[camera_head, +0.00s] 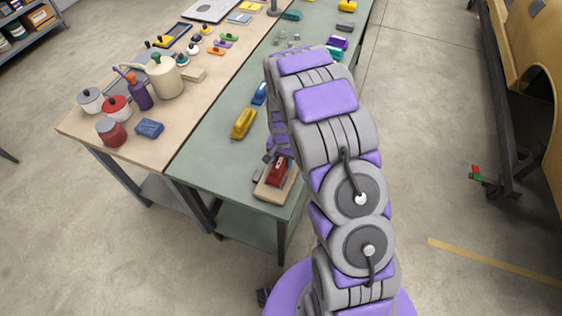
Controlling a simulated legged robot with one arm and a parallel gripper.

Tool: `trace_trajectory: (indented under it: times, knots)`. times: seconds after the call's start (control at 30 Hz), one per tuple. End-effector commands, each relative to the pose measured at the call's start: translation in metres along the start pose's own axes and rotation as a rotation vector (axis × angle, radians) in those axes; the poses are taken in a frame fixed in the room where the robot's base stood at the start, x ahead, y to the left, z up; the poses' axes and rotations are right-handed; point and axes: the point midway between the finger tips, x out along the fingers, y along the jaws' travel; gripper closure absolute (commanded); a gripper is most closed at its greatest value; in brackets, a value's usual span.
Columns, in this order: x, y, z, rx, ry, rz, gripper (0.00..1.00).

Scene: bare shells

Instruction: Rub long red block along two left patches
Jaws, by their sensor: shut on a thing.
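My gripper (275,158) is at the near end of the green table and points down. It is shut on a red block (278,173), seen small and partly covered by the fingers. The block is over a tan board (268,194) on the table; I cannot tell whether it touches the board. A small dark grey piece (258,174) shows at the board's left side. I cannot make out the two left patches clearly. My arm hides part of the table to the right of the gripper.
A yellow block (243,124) and a blue one (259,94) lie on the green table (212,150) beyond the gripper. The green tabletop left of the board is clear.

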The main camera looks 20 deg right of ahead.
Motion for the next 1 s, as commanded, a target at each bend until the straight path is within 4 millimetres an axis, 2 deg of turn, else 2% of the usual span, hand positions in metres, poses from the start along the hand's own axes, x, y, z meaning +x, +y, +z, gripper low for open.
trace_trajectory:
  times: [0.37, 1.0]
  knots:
    - [-0.003, 0.002, -0.002, 0.0, 0.001, -0.001, 0.71]
    - [-0.06, 0.0, 0.001, 0.0, 0.003, 0.0, 0.71]
